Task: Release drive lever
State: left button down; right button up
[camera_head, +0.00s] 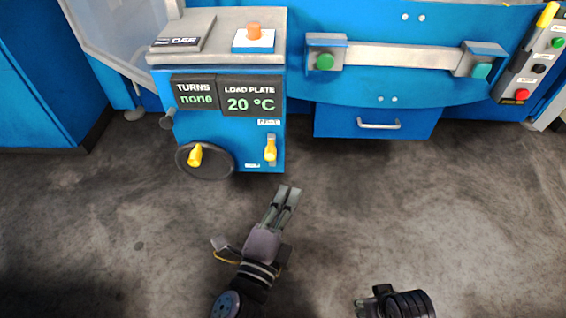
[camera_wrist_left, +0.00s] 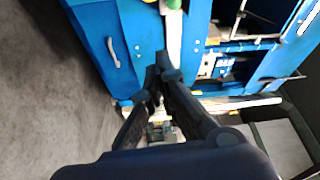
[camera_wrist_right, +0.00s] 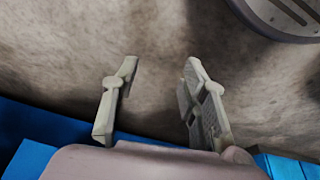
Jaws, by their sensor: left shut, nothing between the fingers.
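A small yellow lever (camera_head: 270,149) stands roughly upright on the front of the blue cabinet (camera_head: 222,130), between two small labels too small to read. I take it for the drive lever. My left gripper (camera_head: 288,190) is shut and empty, just below and right of the lever in the head view, apart from it. Its dark closed fingers also show in the left wrist view (camera_wrist_left: 160,76); the lever is not clearly seen there. My right gripper (camera_wrist_right: 160,66) is open and empty above the floor.
A black handwheel (camera_head: 207,174) with a yellow knob sits left of the lever. The display (camera_head: 227,96) reads "none" turns and 20 °C. An orange button (camera_head: 254,31) tops the cabinet. Right of it are a handlebar (camera_head: 400,57) and drawer (camera_head: 372,122). The floor is clear.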

aim_at(271, 158)
pick_arm(q)
jog(key=w+p, duration=0.1)
jog(key=w, duration=0.8)
jog(key=shift+w+a+f, duration=0.15)
jog(key=shift+w+a, duration=0.05)
jog(key=shift+a, duration=0.15)
pick_arm(e)
notch_tip(271, 158, down, 4)
jog(key=shift+f, duration=0.15)
